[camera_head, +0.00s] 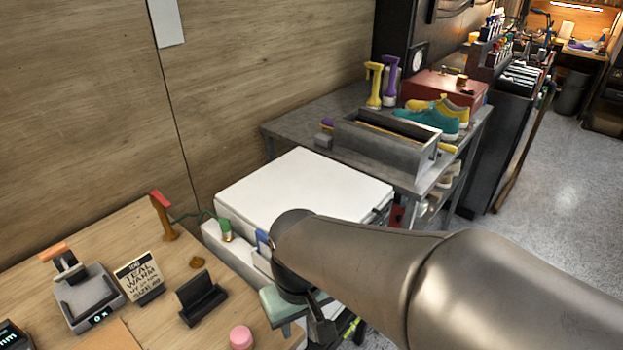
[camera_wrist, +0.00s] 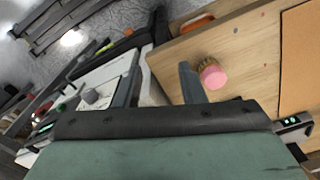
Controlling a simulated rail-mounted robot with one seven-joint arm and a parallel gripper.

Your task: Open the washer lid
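The washer is a white box between the wooden table and the grey metal table in the head view. Its flat white lid (camera_head: 305,187) lies level and looks shut. My arm covers the washer's near right corner. My gripper (camera_head: 318,325) is low in front of the washer, by the wooden table's edge, and partly hidden by my arm. In the wrist view my gripper (camera_wrist: 160,68) has its two fingers spread apart with nothing between them. Part of the white washer (camera_wrist: 115,68) shows beside the left finger, apparently with a grey knob (camera_wrist: 91,97) on it.
The wooden table (camera_head: 130,235) holds a black stand (camera_head: 201,297), a sign (camera_head: 139,277) and a pink-topped brush (camera_head: 241,338), which is close to my gripper in the wrist view (camera_wrist: 213,77). A grey tool caddy (camera_head: 385,142) and sneakers (camera_head: 435,118) stand on the metal table behind.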

